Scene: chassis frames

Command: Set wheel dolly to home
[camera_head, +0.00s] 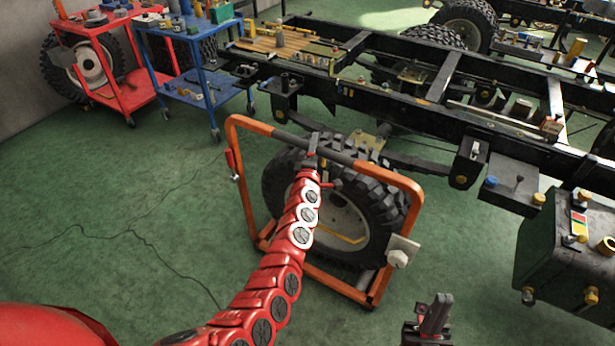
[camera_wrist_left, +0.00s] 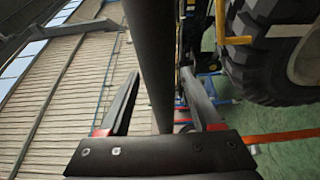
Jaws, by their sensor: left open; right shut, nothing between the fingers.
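The wheel dolly (camera_head: 247,190) is an upright orange tubular frame on the green floor beside the chassis. A large black tyre (camera_head: 385,195) with a pale rim stands in it. Its dark top bar (camera_head: 290,138) crosses between the orange corners. My left gripper (camera_head: 314,152) is at the bar's middle. In the left wrist view the bar (camera_wrist_left: 148,45) runs between the two open fingers of this gripper (camera_wrist_left: 160,72); I cannot tell whether they touch it. My right gripper (camera_head: 436,315) is shut and empty at the bottom, right of and apart from the dolly.
The black chassis frame (camera_head: 440,115) fills the back and right behind the dolly. A green box (camera_head: 565,250) hangs on it at the right. A blue cart (camera_head: 205,85) and a red cart (camera_head: 120,92) stand at the back left. The floor (camera_head: 110,215) left of the dolly is clear.

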